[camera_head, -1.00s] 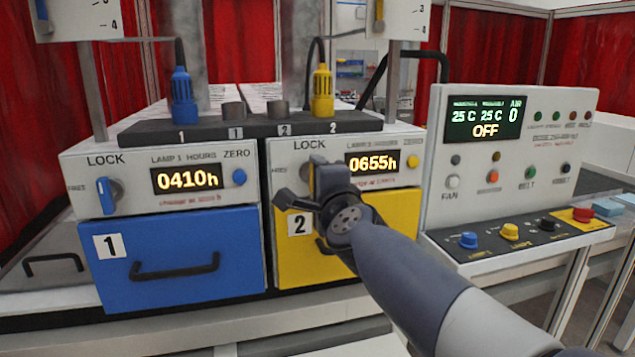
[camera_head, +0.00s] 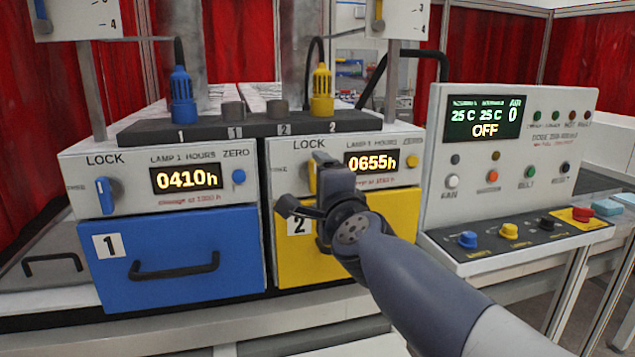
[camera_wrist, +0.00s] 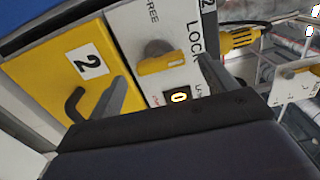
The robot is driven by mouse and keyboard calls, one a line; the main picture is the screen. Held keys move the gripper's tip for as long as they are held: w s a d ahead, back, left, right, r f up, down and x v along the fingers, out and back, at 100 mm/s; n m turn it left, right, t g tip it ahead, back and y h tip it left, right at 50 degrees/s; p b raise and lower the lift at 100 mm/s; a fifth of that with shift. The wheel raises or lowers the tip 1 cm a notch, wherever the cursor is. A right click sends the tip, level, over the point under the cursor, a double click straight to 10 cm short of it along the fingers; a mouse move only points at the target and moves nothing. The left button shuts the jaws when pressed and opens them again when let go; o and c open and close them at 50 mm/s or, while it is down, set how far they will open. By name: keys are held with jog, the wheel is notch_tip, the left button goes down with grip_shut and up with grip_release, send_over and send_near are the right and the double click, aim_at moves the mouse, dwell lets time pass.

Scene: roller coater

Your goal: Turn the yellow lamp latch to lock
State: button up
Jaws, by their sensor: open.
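The yellow lamp latch (camera_wrist: 163,65) is a small bar on a grey round hub on the white panel of lamp unit 2. In the wrist view it lies between my two fingers, its length running from one finger towards the other. The word LOCK (camera_wrist: 195,42) is printed off its right end and FREE above it. My gripper (camera_head: 303,184) is open in front of the panel. I cannot tell whether either finger touches the latch. In the head view only a yellow sliver of the latch (camera_head: 311,177) shows behind the gripper.
The yellow drawer (camera_head: 390,235) with its black handle (camera_wrist: 75,105) is below the panel. The blue unit's drawer (camera_head: 185,260) and blue latch (camera_head: 104,195) are to the left. A control box (camera_head: 435,190) stands close to the right of my arm.

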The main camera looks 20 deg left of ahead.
aim_at(312, 175)
jog(key=p+v, duration=0.1)
jog(key=v, duration=0.7)
jog(key=shift+s, duration=0.3)
jog(key=shift+w, duration=0.15)
jog(key=x, duration=1)
jog(key=shift+w+b, duration=0.3)
jog(key=shift+b, duration=0.15)
jog(key=p+v, duration=0.1)
jog(key=v, duration=1)
jog(key=w+a+n+p, duration=0.4)
jog(key=w+n, duration=0.5)
jog(key=n, duration=0.9)
jog(key=shift+a+p, duration=0.3)
jog(key=shift+a, duration=0.65)
